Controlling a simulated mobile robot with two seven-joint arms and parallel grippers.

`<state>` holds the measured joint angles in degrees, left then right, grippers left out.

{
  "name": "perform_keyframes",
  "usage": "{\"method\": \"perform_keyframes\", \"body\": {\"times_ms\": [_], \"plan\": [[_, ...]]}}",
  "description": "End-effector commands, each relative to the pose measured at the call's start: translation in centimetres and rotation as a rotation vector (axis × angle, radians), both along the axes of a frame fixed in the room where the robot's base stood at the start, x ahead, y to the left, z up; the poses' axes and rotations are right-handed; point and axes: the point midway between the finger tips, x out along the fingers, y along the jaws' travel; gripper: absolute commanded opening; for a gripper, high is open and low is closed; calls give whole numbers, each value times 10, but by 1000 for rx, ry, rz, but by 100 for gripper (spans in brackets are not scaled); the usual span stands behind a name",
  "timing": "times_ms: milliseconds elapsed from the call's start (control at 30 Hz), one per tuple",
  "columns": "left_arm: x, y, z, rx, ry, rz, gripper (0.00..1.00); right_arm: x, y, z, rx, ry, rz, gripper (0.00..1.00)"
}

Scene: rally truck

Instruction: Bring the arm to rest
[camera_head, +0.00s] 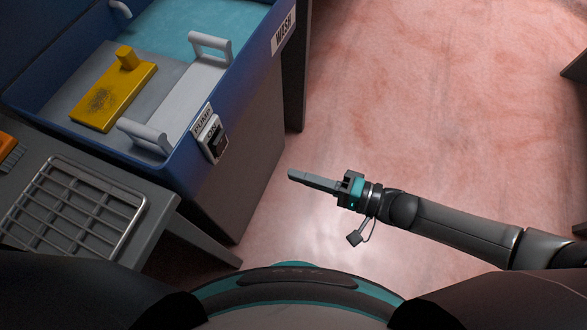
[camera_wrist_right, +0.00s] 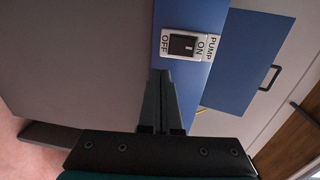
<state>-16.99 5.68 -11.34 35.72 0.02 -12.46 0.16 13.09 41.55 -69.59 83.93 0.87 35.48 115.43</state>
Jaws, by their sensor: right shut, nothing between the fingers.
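My right gripper (camera_head: 292,175) is shut and empty. It hangs over open floor to the right of the blue wash unit, apart from it, with its arm coming in from the right. In the right wrist view the closed fingers (camera_wrist_right: 162,80) point toward the pump switch (camera_wrist_right: 183,45), which sits on a white plate marked PUMP, ON and OFF. The switch also shows in the head view (camera_head: 215,140) on the unit's front corner. My left gripper does not show in the head view.
The blue wash unit (camera_head: 262,55) holds a yellow part (camera_head: 110,95) with a dark smudge, by a grey piece with two handles. A wire rack (camera_head: 75,210) lies on a grey bench at the left. An orange item (camera_head: 6,146) is at the left edge. The floor (camera_head: 400,100) is clear.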

Motion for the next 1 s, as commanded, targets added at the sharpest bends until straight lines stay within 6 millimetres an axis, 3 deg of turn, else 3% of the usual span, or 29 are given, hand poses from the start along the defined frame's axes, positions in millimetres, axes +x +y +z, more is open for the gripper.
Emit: {"method": "perform_keyframes", "body": {"times_ms": [567, 767, 900, 1000], "plan": [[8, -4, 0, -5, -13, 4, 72, 5, -1, -5, -20, -23, -18, 0], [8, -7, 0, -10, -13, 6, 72, 41, -20, -46, -227, -197, -162, 0], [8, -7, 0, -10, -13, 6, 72, 61, -53, -97, -492, -315, -274, 0], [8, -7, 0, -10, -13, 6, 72, 61, -82, -136, -698, -353, -314, 0]]}}
